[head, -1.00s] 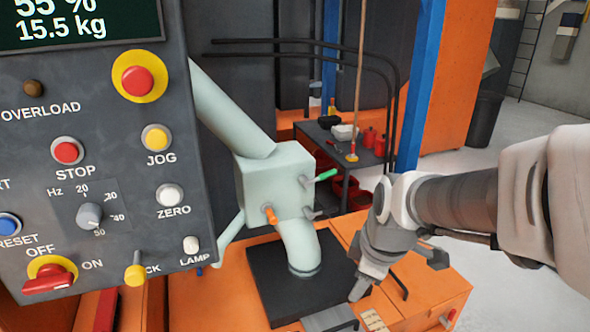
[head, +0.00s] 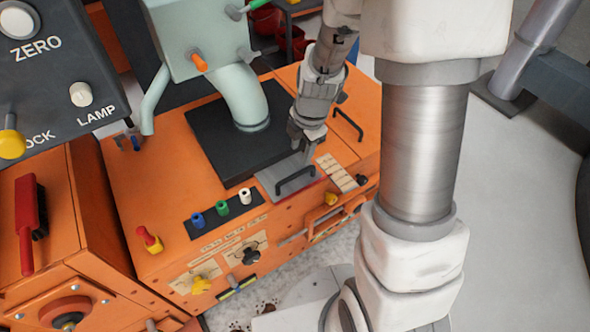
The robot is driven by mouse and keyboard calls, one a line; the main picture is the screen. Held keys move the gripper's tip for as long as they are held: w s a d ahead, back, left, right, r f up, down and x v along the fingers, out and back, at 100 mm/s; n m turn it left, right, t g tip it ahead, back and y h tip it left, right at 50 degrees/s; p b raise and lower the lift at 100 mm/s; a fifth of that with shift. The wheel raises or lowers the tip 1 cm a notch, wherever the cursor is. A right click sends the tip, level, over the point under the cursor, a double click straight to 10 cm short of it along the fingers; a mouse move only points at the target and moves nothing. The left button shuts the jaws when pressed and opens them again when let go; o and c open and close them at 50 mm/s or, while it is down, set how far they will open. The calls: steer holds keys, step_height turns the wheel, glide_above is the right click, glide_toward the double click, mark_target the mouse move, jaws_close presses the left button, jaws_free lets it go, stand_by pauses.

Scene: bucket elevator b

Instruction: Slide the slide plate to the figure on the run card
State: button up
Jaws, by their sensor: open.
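The slide plate (head: 267,183) is a flat grey metal plate at the front edge of the black pad on the orange machine top, with a black bar handle (head: 296,181) on it. A cream strip with dark marks (head: 338,173) lies just right of it; its figures are too small to read. My gripper (head: 302,152) points down above the plate's far right part, just behind the handle. It is open with nothing visible between its fingers. The small gap to the handle is hard to judge. I cannot identify the run card in this view.
A pale green spout (head: 246,98) comes down onto the black pad (head: 208,125) behind the plate. A second black handle (head: 348,124) stands to the right. The control panel (head: 60,75) overhangs at upper left.

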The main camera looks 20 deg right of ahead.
mark_target(295, 174)
steer(key=f+b, duration=0.1)
steer(key=f, duration=0.3)
steer(key=w+f+b, duration=0.1)
steer(key=f, duration=0.2)
steer(key=w+f+b, duration=0.1)
steer(key=f, duration=0.3)
steer(key=shift+w+a+f+b, duration=0.15)
steer(key=shift+a+f+b, duration=0.15)
steer(key=shift+a+f, duration=0.05)
jaws_close()
stand_by(0.8)
